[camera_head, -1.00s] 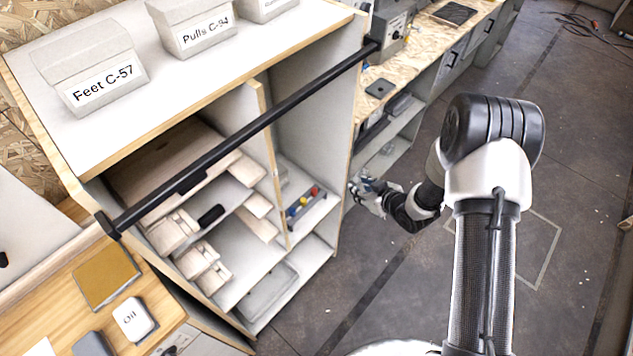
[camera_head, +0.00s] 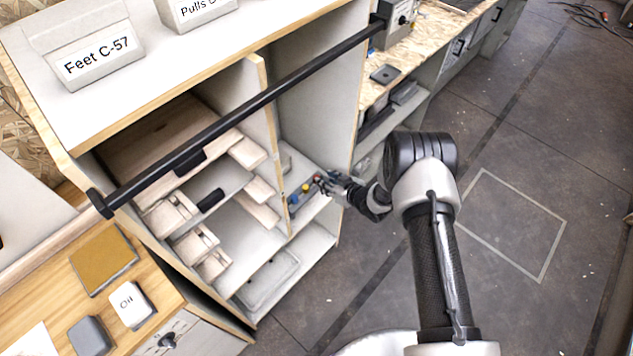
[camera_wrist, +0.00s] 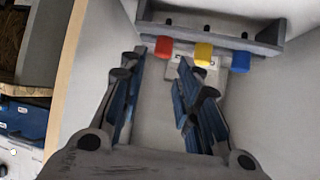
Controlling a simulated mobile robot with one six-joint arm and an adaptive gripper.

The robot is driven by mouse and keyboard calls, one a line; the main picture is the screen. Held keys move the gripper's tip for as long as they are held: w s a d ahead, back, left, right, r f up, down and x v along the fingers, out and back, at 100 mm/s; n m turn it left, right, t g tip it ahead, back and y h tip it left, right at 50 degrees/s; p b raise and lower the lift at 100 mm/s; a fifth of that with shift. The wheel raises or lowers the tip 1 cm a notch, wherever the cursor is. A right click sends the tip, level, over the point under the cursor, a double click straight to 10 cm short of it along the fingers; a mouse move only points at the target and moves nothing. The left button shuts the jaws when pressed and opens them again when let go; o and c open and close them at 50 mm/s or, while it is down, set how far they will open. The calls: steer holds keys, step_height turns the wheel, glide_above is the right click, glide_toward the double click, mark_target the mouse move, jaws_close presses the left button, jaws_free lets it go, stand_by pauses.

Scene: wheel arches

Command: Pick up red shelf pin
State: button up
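The red shelf pin (camera_wrist: 164,47) sits in a grey holder (camera_wrist: 215,24) in the wrist view, in line with a yellow pin (camera_wrist: 203,54) and a blue pin (camera_wrist: 241,62). My gripper (camera_wrist: 157,72) is open and empty, its two blue-padded fingers pointing toward the holder. The red pin lies just ahead of the gap between the fingertips, and I see no contact. In the head view my gripper (camera_head: 332,184) is at the opening of the right-hand cabinet compartment, close to the pins. There the red pin is small and partly hidden by the gripper.
A cabinet wall with a wooden edge (camera_wrist: 68,70) stands close on the left in the wrist view. A black rail (camera_head: 250,105) crosses the cabinet front above. Shelves with wooden blocks (camera_head: 165,215) lie left of the compartment. Open floor (camera_head: 480,290) is on the right.

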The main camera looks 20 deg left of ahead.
steer(key=b+x, duration=0.1)
steer(key=x, duration=0.1)
steer(key=b+x, duration=0.1)
steer(key=x, duration=0.1)
steer(key=shift+s+a+f, duration=0.15)
steer(key=shift+f, duration=0.1)
steer(key=shift+w+a+f, duration=0.2)
steer(key=shift+w+a, duration=0.1)
steer(key=shift+a, duration=0.1)
steer(key=shift+c, duration=0.5)
steer(key=c, duration=0.5)
steer(key=shift+r, duration=0.15)
